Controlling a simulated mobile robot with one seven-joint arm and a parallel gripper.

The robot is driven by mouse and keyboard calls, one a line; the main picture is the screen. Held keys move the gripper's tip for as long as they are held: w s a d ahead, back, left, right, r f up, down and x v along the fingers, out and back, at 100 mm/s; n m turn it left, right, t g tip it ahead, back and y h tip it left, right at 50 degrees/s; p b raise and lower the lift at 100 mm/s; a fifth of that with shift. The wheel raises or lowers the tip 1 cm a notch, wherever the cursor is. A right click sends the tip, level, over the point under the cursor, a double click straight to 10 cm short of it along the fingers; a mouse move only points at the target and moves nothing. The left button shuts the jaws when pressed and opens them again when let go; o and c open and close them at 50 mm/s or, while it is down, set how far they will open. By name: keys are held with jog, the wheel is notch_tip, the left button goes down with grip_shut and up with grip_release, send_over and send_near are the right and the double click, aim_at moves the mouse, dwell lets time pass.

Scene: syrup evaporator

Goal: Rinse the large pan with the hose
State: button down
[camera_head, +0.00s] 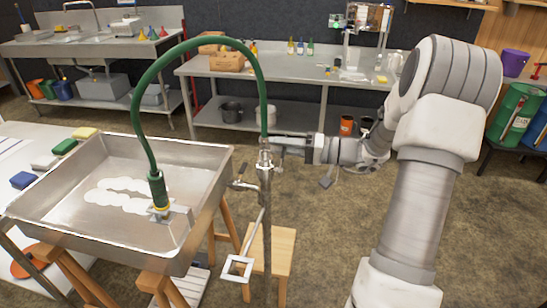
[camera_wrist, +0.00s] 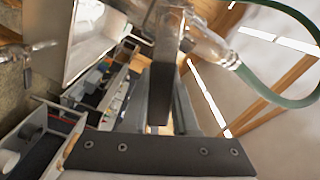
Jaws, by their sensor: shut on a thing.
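The large pan (camera_head: 60,222) is a shallow metal tray on wooden legs at the left of the head view. White patches (camera_head: 125,196) lie on its floor. The green hose (camera_head: 205,42) arches from a metal standpipe (camera_head: 265,205) to a dark green nozzle (camera_head: 157,188), which points down into the pan by a small metal bracket. My gripper (camera_head: 272,145) is at the standpipe's top, below the hose end, shut on a metal fitting there. In the wrist view my gripper (camera_wrist: 174,40) meets the metal fitting (camera_wrist: 205,45), with the hose (camera_wrist: 255,85) to the right. The exact grip is partly hidden.
A small wooden stool (camera_head: 283,240) stands beside the standpipe. Colored blocks (camera_head: 63,147) lie on a white table left of the pan. A metal workbench (camera_head: 285,68) stands behind. Green and blue barrels (camera_head: 514,112) are at right. Floor between is clear.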

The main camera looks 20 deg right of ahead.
jog(key=r+n+b, duration=0.1)
jog(key=n+b, duration=0.1)
jog(key=b, duration=0.1)
jog(key=s+n+b, duration=0.1)
jog(key=n+b, duration=0.1)
jog(key=b, duration=0.2)
jog(key=s+a+r+n+b, duration=0.1)
jog(key=n+b, duration=0.1)
jog(key=b, duration=0.1)
jog(key=shift+a+r+b, duration=0.1)
jog(key=shift+r+b, duration=0.2)
jog(key=shift+b, duration=0.1)
jog(key=shift+r+n, duration=0.15)
jog(key=shift+n, duration=0.15)
jog(key=c, duration=0.7)
grip_release()
jog(key=shift+w+r+p, duration=0.1)
jog(key=shift+p, duration=0.5)
